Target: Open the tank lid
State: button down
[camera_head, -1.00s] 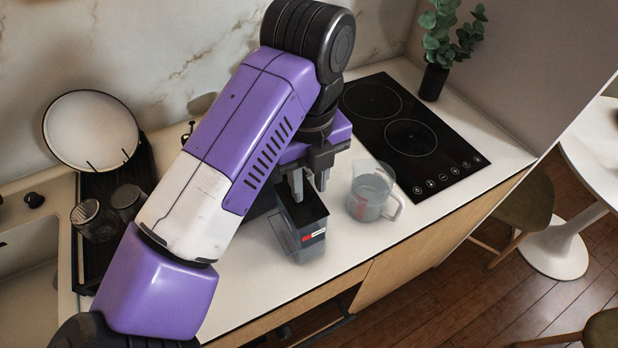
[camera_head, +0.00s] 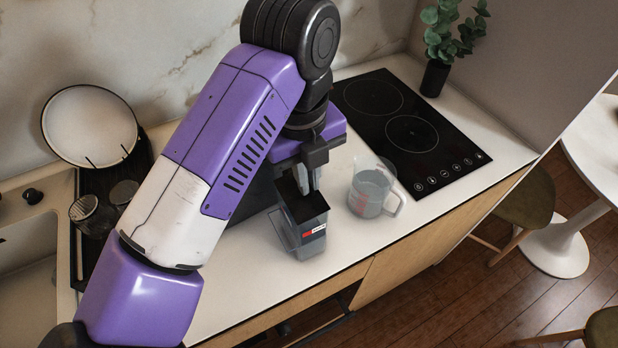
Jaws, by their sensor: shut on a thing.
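The tank (camera_head: 313,246) is a small grey, partly see-through container with a red and white label, near the counter's front edge. Its dark lid (camera_head: 308,207) is at the top. My gripper (camera_head: 306,184) is right above the tank, pointing down, with its fingers at the rear part of the lid. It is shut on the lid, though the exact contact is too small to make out. A dark body behind the tank is mostly hidden by my arm.
A clear measuring jug (camera_head: 370,192) with red markings stands just right of the tank. A black cooktop (camera_head: 408,130) lies behind it. A drying rack with glasses (camera_head: 97,217) and a plate (camera_head: 90,127) is at left. The counter's front right is clear.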

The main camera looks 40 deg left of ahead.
aim_at(289, 199)
jog(key=t+b, duration=0.1)
jog(key=s+t+h+b, duration=0.1)
jog(key=b, duration=0.1)
jog(key=t+b, duration=0.1)
jog(key=shift+s+a+r+t, duration=0.3)
jog(key=shift+s+a, duration=0.05)
jog(key=shift+a, duration=0.05)
jog(key=t+b, duration=0.1)
jog(key=s+t+h+b, duration=0.1)
jog(key=b, duration=0.1)
jog(key=t+b, duration=0.1)
jog(key=b, duration=0.1)
jog(key=shift+s+a+r+h, duration=0.3)
jog(key=shift+h, duration=0.1)
jog(key=shift+s+a+t+h+b, duration=0.25)
jog(key=shift+s+t+h+b, duration=0.25)
jog(key=shift+t+b, duration=0.85)
jog(key=shift+s+a+t+h+b, duration=0.2)
jog(key=shift+s+t+h+b, duration=0.35)
jog(key=shift+t+b, duration=0.75)
jog(key=shift+s+a+t+h+b, duration=0.3)
jog(key=shift+s+t+b, duration=0.35)
jog(key=shift+t+b, duration=0.65)
jog(key=shift+b, duration=0.3)
jog(key=c, duration=1.6)
grip_release()
jog(key=shift+h, duration=0.25)
jog(key=shift+o, duration=0.2)
